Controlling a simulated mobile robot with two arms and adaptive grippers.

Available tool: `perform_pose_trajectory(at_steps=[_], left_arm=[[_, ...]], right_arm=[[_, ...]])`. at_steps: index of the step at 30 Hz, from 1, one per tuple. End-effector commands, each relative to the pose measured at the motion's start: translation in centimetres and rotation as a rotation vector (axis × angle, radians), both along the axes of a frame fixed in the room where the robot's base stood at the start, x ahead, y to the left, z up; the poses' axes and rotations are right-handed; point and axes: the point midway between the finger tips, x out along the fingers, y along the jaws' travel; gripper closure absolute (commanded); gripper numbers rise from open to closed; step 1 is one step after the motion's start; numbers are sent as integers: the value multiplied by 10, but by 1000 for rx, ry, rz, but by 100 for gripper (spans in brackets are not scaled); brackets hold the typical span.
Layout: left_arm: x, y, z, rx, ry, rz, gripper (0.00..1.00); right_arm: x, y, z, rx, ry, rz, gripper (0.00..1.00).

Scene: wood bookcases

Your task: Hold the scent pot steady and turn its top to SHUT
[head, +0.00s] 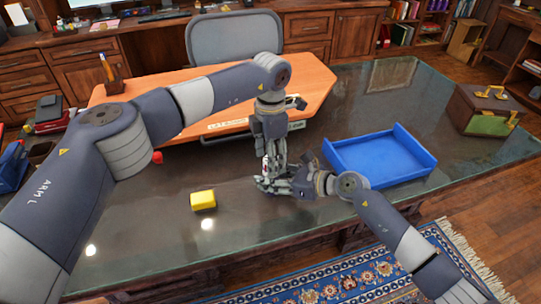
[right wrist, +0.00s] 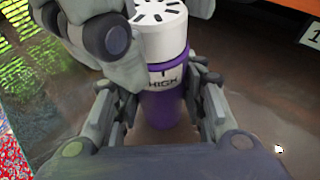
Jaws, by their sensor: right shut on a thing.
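The scent pot stands upright on the dark glass-topped desk, with a purple body (right wrist: 170,108) and a white slotted top (right wrist: 160,38). In the right wrist view the word HIGH shows on a white band below the top, beneath a small mark. My right gripper (head: 273,184) is low on the desk, shut on the purple body from both sides. My left gripper (head: 270,150) comes down from above, with its fingers on either side of the white top. I cannot tell whether they press on it. In the head view the grippers hide most of the pot.
A yellow block (head: 203,200) lies left of the grippers. A blue tray (head: 381,178) is to the right. An orange board (head: 315,88) lies behind, and a small red object (head: 157,157) is near my left arm. A box (head: 484,110) stands at the far right.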

Motion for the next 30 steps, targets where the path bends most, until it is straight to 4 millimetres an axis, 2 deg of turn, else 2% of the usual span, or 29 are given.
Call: perform_pose_trajectory(at_steps=[5, 15, 19, 24, 30], left_arm=[[1, 0, 13, 0, -2, 0, 45], [1, 0, 84, -1, -4, 1, 45], [1, 0, 104, 0, -2, 2, 45], [0, 0, 118, 1, 0, -1, 45], [0, 0, 120, 0, 0, -1, 45]], right_arm=[[0, 0, -1, -1, 1, 1, 91], [0, 0, -1, -1, 1, 1, 91], [-1, 1, -1, 0, 1, 2, 91], [-1, 1, -1, 0, 1, 2, 91], [-1, 1, -1, 0, 1, 2, 91]])
